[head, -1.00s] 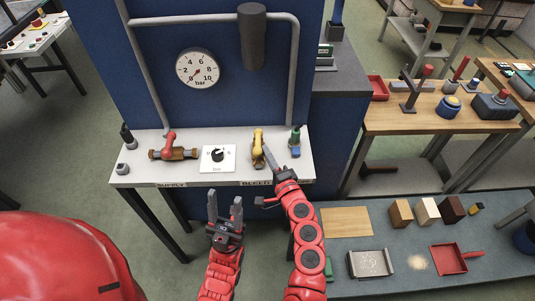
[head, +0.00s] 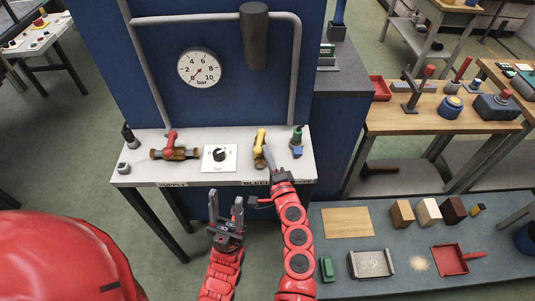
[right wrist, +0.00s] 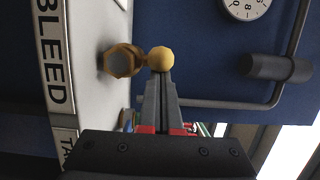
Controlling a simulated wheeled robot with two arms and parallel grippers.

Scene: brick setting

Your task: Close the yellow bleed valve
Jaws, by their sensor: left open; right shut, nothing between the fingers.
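The yellow bleed valve lever (head: 261,138) stands at the right part of the white bench, above the BLEED label. In the right wrist view its rounded yellow end (right wrist: 160,59) shows beside the brass valve body (right wrist: 122,61). My right gripper (head: 268,156) is shut and empty, with its fingertips right at the lever. In the right wrist view the shut fingertips (right wrist: 158,76) meet the yellow end in the picture; I cannot tell whether they touch it. My left gripper (head: 226,202) is open and empty in front of the bench.
A red-handled supply valve (head: 170,145) and a black dial on a white plate (head: 220,157) are left of the bleed valve.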

